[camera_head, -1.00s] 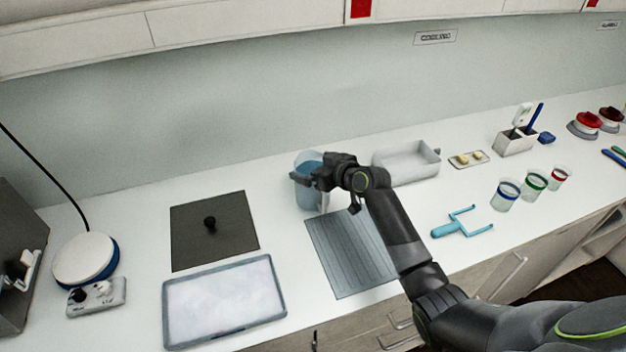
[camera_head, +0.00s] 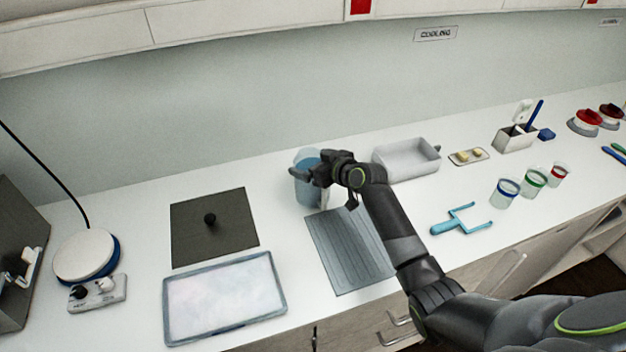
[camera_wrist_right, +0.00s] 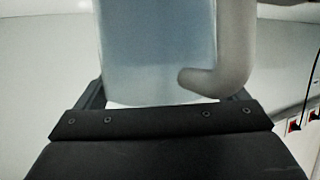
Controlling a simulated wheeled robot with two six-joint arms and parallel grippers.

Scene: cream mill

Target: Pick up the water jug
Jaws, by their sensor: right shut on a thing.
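The water jug (camera_head: 306,190) is translucent blue and stands upright at the back middle of the counter, left of the white tray. My right gripper (camera_head: 318,175) reaches across its upper part and is shut on it. In the right wrist view the jug (camera_wrist_right: 150,50) fills the middle between the dark fingers, with its pale handle (camera_wrist_right: 236,50) on the right. Whether the jug's base touches the counter is hard to tell. My left gripper does not show.
A ribbed grey-blue mat (camera_head: 350,250) lies in front of the jug. A dark plate with a knob (camera_head: 230,235) and a framed tray (camera_head: 170,315) lie left. A white tray (camera_head: 410,172) stands close right. A blue fork-like tool (camera_head: 450,226) and cups (camera_head: 505,192) are farther right.

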